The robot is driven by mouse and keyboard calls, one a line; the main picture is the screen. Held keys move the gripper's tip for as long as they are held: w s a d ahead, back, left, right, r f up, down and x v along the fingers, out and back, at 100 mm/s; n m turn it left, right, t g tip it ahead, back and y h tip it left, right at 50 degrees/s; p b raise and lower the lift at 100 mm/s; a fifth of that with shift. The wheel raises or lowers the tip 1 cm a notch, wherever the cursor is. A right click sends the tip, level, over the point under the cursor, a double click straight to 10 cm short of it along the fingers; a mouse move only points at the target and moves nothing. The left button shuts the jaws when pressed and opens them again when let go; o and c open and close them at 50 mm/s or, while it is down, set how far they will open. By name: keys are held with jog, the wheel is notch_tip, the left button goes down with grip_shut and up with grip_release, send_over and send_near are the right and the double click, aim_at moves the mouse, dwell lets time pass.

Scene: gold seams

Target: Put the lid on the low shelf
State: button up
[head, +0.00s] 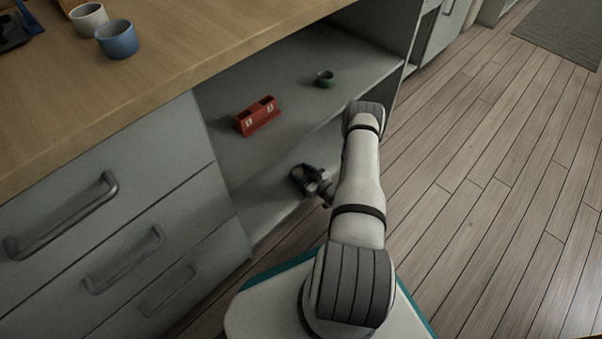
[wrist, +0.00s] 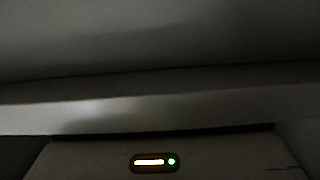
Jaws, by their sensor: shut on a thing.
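My gripper (head: 308,178) reaches into the open cabinet, at the low shelf (head: 268,206), under the upper shelf. It is shut on a small dark thing, which I take to be the lid; it is small, shaded and partly covered by the fingers, so its outline is unclear. I cannot tell whether it touches the shelf. The wrist view is dark and shows grey cabinet surfaces; neither fingers nor lid can be made out there.
The wooden counter (head: 180,45) above bears a blue cup (head: 118,40) and a white cup (head: 88,19). Drawers with handles (head: 65,218) stand left. Floor (head: 490,200) at right is clear.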

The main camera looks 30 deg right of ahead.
jog(key=o, duration=1)
jog(key=shift+r, duration=0.1)
jog(key=p+v, duration=0.5)
jog(key=v, duration=0.7)
jog(key=shift+s, duration=0.15)
